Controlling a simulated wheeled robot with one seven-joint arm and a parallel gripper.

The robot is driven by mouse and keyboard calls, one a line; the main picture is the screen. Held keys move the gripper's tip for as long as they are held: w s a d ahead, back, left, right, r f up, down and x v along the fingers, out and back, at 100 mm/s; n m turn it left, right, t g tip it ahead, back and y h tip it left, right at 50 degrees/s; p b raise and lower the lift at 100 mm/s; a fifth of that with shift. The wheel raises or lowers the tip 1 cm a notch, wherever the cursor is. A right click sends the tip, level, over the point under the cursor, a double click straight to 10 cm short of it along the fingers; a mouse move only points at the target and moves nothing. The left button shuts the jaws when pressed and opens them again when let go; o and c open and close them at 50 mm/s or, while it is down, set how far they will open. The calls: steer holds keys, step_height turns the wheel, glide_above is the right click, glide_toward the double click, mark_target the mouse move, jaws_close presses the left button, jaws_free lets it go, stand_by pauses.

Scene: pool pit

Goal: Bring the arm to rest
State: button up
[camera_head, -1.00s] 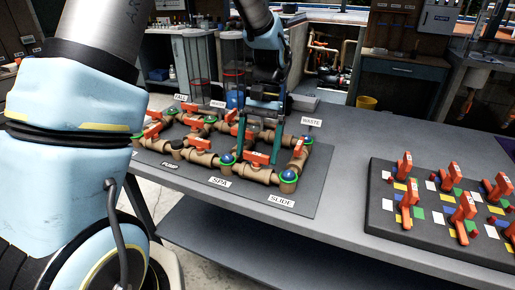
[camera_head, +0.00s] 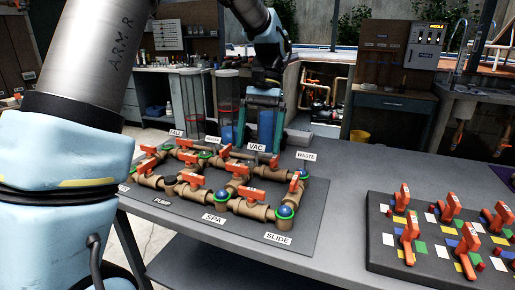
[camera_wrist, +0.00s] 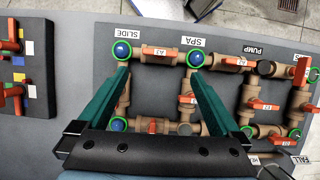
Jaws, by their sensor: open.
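My gripper (camera_head: 262,125) is open and empty, above the back of the pipe board (camera_head: 312,222) near the VAC label. In the wrist view my gripper (camera_wrist: 160,72) has its two green fingers spread wide over the brown pipes (camera_wrist: 170,58). The pipes carry orange valve handles (camera_head: 251,194) and green-ringed blue caps (camera_head: 285,211). Nothing is between the fingers. The fingers look raised clear of the pipes.
A dark board (camera_head: 376,243) with several orange handles and coloured squares lies at the right of the grey table (camera_head: 345,200). Label signs such as WASTE (camera_head: 306,156) stand up along the pipe board's back. Clear tubes (camera_head: 228,100) stand behind the table.

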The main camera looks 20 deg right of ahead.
stand_by(0.3)
steer(key=s+a+f+n+t+h, duration=0.1)
steer(key=a+f+n+t, duration=0.1)
steer(key=a, duration=1.2)
steer(key=s+a+f+n+t+h, duration=0.1)
steer(key=a+f+n, duration=0.4)
steer(key=a, duration=0.9)
steer(key=shift+s+a+f+t+h, duration=0.2)
steer(key=shift+f+t+h, duration=0.4)
steer(key=shift+f+t, duration=0.3)
